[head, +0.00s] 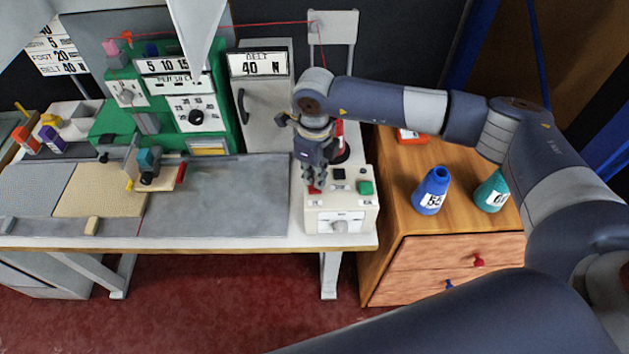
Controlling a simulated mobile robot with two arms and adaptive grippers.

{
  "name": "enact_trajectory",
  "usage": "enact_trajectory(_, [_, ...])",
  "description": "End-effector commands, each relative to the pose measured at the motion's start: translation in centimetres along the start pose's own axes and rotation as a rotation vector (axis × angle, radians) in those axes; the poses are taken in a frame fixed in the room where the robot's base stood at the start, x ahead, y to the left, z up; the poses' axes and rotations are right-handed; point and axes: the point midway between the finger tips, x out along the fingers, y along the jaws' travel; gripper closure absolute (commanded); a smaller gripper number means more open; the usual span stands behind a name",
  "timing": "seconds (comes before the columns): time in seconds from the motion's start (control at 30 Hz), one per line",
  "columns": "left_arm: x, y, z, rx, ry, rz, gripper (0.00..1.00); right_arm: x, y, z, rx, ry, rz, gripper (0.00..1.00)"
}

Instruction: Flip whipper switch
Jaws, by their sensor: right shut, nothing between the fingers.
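A cream control box (341,213) stands at the right end of the workbench. Its top carries a red button or switch (314,189), dark switches (339,174) and a green button (366,187). The fingers and wrist hide part of the box top. I cannot tell which switch is the whipper switch. My left gripper is not visible.

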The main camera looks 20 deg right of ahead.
Motion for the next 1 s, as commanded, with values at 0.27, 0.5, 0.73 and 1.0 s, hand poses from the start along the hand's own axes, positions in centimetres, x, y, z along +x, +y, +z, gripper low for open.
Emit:
enact_trajectory(0.27, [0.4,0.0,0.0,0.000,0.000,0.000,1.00,0.5,0.0,0.0,0.000,0.000,0.000,1.00])
enact_trajectory(0.5, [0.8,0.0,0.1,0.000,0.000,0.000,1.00,0.8,0.0,0.0,0.000,0.000,0.000,1.00])
enact_trajectory(0.73, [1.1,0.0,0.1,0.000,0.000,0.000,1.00,1.2,0.0,0.0,0.000,0.000,0.000,1.00])
enact_trajectory(1.0, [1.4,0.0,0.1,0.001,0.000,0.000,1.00,1.6,0.0,0.0,0.000,0.000,0.000,1.00])
